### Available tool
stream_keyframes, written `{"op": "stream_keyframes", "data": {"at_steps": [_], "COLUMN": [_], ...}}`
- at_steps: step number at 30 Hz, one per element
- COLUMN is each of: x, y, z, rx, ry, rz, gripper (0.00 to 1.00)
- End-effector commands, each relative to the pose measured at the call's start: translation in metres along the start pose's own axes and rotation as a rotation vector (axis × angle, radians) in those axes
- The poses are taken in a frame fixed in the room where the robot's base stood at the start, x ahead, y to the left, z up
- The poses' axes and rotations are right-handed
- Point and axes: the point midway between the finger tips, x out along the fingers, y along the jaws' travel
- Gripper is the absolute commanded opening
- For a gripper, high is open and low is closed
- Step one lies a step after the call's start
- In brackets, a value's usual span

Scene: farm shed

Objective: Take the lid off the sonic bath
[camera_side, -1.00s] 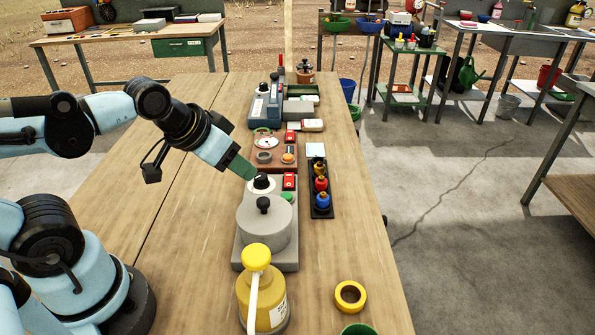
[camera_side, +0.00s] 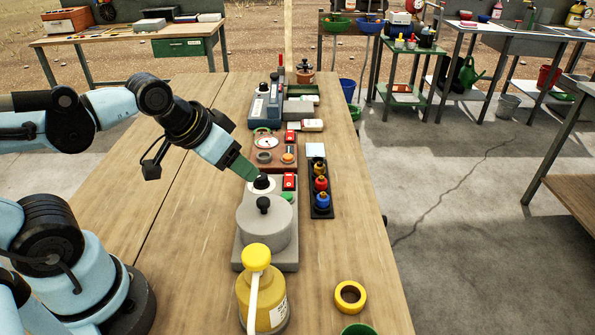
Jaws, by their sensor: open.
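The sonic bath (camera_side: 285,260) is a grey unit on the bench in the middle of the side view. Its round grey lid (camera_side: 250,212) sits on top, with a black knob (camera_side: 264,204) at the centre. Behind the lid, the unit has a black dial on a white collar (camera_side: 262,184), a red switch (camera_side: 289,181) and a green button (camera_side: 287,197). My gripper (camera_side: 248,173) has green fingers and points down to the right, just above and left of the dial. It appears empty and apart from the lid knob. The gap between its fingers is hard to see.
A yellow pump bottle (camera_side: 262,290) stands close in front of the bath. A black rack with coloured knobs (camera_side: 320,190) is to its right, and a yellow tape ring (camera_side: 350,296) lies front right. Instruments (camera_side: 272,150) stand behind. The bench left of the bath is clear.

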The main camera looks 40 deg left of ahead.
Motion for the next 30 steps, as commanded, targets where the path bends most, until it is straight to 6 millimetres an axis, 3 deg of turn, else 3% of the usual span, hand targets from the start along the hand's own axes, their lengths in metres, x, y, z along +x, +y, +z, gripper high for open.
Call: {"op": "stream_keyframes", "data": {"at_steps": [9, 15, 30], "x": [-0.057, -0.08, -0.029], "y": [0.045, 0.058, 0.063], "z": [-0.032, -0.037, -0.009], "rx": [0.392, 0.532, 0.536], "ry": [-0.344, -0.461, -0.466], "rz": [0.144, 0.208, 0.21], "gripper": [0.54, 0.54, 0.54]}}
